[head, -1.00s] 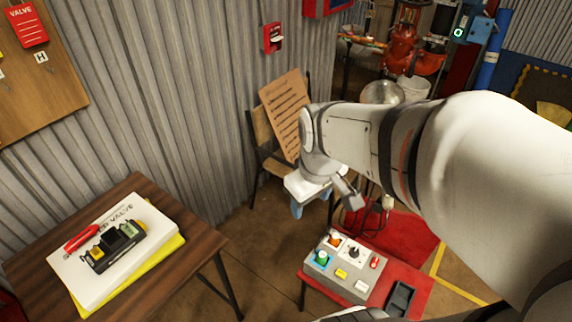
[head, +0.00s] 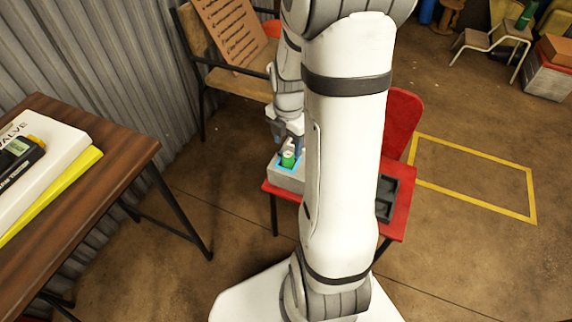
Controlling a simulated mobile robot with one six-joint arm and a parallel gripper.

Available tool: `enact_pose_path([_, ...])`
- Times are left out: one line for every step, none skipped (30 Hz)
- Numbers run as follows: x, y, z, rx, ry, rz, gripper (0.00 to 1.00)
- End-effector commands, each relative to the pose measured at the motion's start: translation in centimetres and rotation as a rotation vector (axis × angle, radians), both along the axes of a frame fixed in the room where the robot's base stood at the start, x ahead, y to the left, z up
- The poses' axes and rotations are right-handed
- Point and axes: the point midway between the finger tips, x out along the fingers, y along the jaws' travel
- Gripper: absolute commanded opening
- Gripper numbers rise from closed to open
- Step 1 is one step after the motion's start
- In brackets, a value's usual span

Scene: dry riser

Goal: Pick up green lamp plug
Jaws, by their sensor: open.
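The green lamp plug (head: 289,161) sits on the left end of the grey panel box, on a patch with a bright blue edge. My gripper (head: 288,146) points down right above the plug, with its fingertips close to the plug's top. It is open. I cannot tell from this angle whether the fingers reach around the plug. My arm hides most of the panel box (head: 287,179), including its other lamps and buttons.
The box stands on a red table (head: 400,220) with a dark tray (head: 386,200) at its right. A wooden table (head: 115,150) with a book and a tester is at the left. Open floor lies to the right.

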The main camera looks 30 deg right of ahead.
Motion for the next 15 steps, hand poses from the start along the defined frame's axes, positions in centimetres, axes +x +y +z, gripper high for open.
enact_pose_path([0.0, 0.0, -0.9, 0.001, 0.001, 0.000, 0.55])
enact_pose_path([0.0, 0.0, -1.2, 0.001, 0.001, 0.000, 0.55])
enact_pose_path([0.0, 0.0, -1.6, 0.001, 0.001, 0.000, 0.55])
enact_pose_path([0.0, 0.0, -1.8, 0.001, 0.001, -0.001, 0.55])
enact_pose_path([0.0, 0.0, -2.0, 0.001, 0.001, -0.001, 0.55])
enact_pose_path([0.1, 0.0, -2.3, 0.001, 0.001, -0.001, 0.55])
enact_pose_path([0.2, -0.1, -2.6, 0.001, 0.001, -0.001, 0.55])
enact_pose_path([0.2, -0.1, -2.9, 0.001, 0.001, -0.001, 0.55])
enact_pose_path([0.4, -0.2, -3.5, 0.000, 0.001, -0.001, 0.55])
enact_pose_path([0.5, -0.2, -4.0, 0.000, 0.000, -0.001, 0.55])
enact_pose_path([0.6, -0.3, -4.5, 0.000, 0.000, -0.001, 0.55])
enact_pose_path([0.7, -0.3, -5.2, 0.000, 0.001, -0.002, 0.55])
enact_pose_path([0.7, -0.3, -5.6, 0.001, 0.001, -0.001, 0.55])
enact_pose_path([0.7, -0.3, -6.0, 0.001, 0.001, -0.001, 0.55])
enact_pose_path([0.7, -0.3, -6.4, 0.001, 0.001, -0.001, 0.55])
